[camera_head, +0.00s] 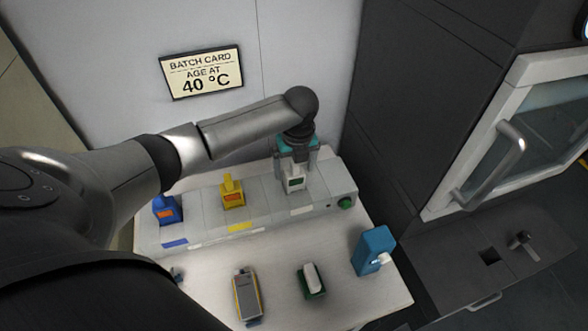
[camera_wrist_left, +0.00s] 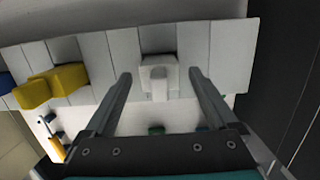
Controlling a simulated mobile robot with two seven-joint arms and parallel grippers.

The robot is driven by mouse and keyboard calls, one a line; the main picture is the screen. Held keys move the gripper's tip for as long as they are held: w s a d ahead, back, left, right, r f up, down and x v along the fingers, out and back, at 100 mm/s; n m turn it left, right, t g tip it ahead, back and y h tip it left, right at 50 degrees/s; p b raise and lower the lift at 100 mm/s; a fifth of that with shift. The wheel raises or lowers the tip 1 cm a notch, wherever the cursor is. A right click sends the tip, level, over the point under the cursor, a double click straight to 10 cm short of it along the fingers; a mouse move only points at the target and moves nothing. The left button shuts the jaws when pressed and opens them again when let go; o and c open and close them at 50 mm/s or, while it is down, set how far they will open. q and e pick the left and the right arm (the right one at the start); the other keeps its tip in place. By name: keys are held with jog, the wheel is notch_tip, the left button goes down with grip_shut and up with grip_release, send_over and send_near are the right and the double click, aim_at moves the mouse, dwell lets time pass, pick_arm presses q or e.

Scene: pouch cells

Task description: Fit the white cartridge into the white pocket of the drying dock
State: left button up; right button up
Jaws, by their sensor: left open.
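The white cartridge (camera_head: 296,184) stands at the right part of the grey drying dock (camera_head: 335,181), above the white label strip. My left gripper (camera_head: 297,176) points down over it, open, with a finger on each side. The left wrist view shows the white cartridge (camera_wrist_left: 158,84) between the open fingers (camera_wrist_left: 160,75), with gaps on both sides. The white pocket is hidden beneath the cartridge, so I cannot tell how deep it sits. My right gripper is not in view.
A yellow cartridge (camera_head: 232,192) and a blue cartridge (camera_head: 167,209) stand farther left on the dock. In front, a grey-yellow item (camera_head: 247,295), a green holder with a white piece (camera_head: 313,281) and a blue dispenser (camera_head: 373,250) are on the white table (camera_head: 210,272).

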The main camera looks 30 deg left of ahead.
pick_arm(q)
notch_tip(320, 180, up, 10)
jog(key=s+d+p, duration=0.1)
jog(key=shift+r, duration=0.2)
jog(key=shift+d+f, duration=0.1)
jog(key=shift+d, duration=0.05)
dwell(0.3)
